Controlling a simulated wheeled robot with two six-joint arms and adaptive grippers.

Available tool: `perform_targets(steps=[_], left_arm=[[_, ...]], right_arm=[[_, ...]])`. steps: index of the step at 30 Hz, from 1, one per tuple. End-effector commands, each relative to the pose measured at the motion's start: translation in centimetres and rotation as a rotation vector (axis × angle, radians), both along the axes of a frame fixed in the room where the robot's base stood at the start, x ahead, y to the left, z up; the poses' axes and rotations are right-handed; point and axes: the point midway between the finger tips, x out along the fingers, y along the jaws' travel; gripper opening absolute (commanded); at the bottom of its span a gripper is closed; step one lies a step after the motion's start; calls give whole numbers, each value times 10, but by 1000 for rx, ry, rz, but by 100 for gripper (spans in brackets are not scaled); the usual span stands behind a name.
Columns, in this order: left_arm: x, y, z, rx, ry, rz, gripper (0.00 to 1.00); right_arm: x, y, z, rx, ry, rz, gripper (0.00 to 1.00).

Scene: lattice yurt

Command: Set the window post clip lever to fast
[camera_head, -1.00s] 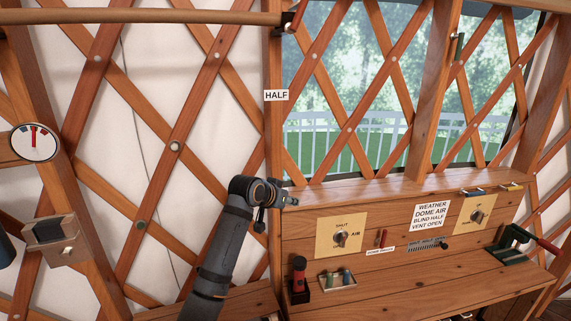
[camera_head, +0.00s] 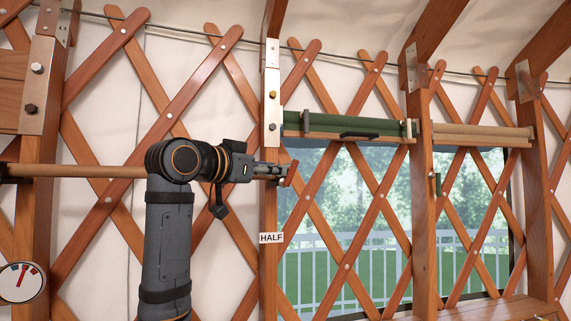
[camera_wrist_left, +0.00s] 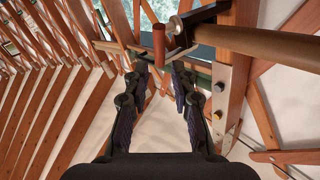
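The window post clip lever (camera_head: 291,173) shows as a small red-brown handle on the post beside the window, above the HALF label (camera_head: 271,238). In the left wrist view the red handle (camera_wrist_left: 158,40) stands just past my fingertips, roughly between their lines, on a dark metal bracket (camera_wrist_left: 183,50). My left gripper (camera_head: 280,171) reaches the post from the left, at about the handle's height. Its two fingers are apart with an empty gap (camera_wrist_left: 160,72) between them. The clip's base is largely hidden behind the gripper in the head view. My right gripper is not in view.
A wooden pole (camera_head: 90,171) runs level behind my arm toward the post. A rolled green blind (camera_head: 350,127) hangs at the window top, with a beige roll (camera_head: 480,133) to its right. Lattice slats surround the post. A round dial (camera_head: 20,282) is at lower left.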

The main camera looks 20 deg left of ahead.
Motion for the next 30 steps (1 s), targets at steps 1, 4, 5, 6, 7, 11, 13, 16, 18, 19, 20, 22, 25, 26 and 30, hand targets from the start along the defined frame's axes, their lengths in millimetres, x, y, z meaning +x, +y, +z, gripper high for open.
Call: perform_targets(steps=[1, 4, 5, 6, 7, 11, 13, 16, 18, 19, 20, 22, 25, 26, 30], left_arm=[[11, -4, 5, -2, 4, -2, 25], [29, -10, 4, -1, 3, -2, 25], [34, -12, 4, -1, 3, -2, 25], [39, -13, 4, -1, 3, -1, 25], [43, -14, 3, -2, 2, -1, 25], [51, -17, 1, 0, 0, 0, 25], [53, -18, 0, 0, 0, 1, 25], [53, -18, 0, 0, 0, 1, 25], [53, -18, 0, 0, 0, 1, 25], [53, -18, 0, 0, 0, 1, 25], [53, -18, 0, 0, 0, 1, 21], [53, -17, 0, 0, 0, 1, 12], [53, -17, 0, 0, 0, 1, 0], [53, -18, 0, 0, 0, 1, 0], [53, -17, -1, -3, -3, 1, 0]], right_arm=[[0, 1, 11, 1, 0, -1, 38], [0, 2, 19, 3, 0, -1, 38], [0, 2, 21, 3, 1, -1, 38], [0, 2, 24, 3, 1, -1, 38], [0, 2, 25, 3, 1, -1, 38], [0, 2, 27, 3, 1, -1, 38], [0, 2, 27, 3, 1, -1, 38], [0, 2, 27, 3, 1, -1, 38], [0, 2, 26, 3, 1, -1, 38], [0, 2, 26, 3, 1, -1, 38], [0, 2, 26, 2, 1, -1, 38], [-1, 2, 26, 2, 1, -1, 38], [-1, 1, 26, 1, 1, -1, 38], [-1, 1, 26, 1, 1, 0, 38], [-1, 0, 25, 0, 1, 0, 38]])
